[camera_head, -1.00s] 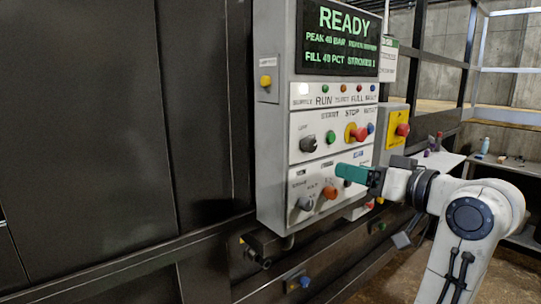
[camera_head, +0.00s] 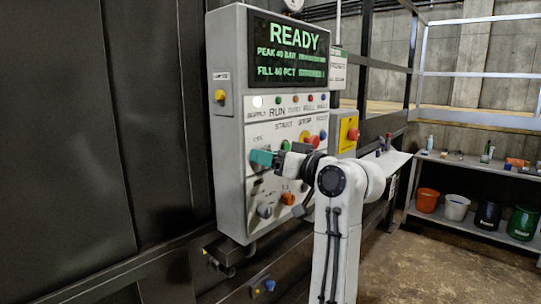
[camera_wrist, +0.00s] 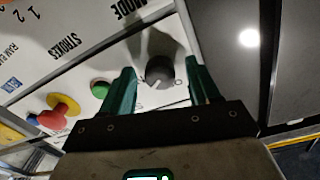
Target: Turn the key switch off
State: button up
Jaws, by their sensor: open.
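The key switch (camera_wrist: 159,71) shows in the wrist view as a dark round knob with a light pointer mark, on the white panel face. My gripper (camera_wrist: 160,76) is open, with one green finger on each side of the knob. Gaps show between the knob and both fingers, so I see no grip on it. In the head view my gripper (camera_head: 262,158) is at the left end of the upper control row and hides the key switch. Small lettering near the knob is too blurred to read.
A green button (camera_wrist: 100,90) and a red stop button on a yellow base (camera_wrist: 62,108) sit beside the switch. The display (camera_head: 290,48) reads READY. An orange knob (camera_head: 288,198) and a grey knob (camera_head: 264,210) are below my gripper. A shelf with buckets (camera_head: 456,207) stands at right.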

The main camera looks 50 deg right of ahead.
jog(key=shift+w, duration=0.1)
jog(key=shift+c, duration=0.4)
jog(key=c, duration=1)
jog(key=shift+o, duration=0.2)
jog(key=n+b, duration=0.6)
jog(key=n, duration=0.6)
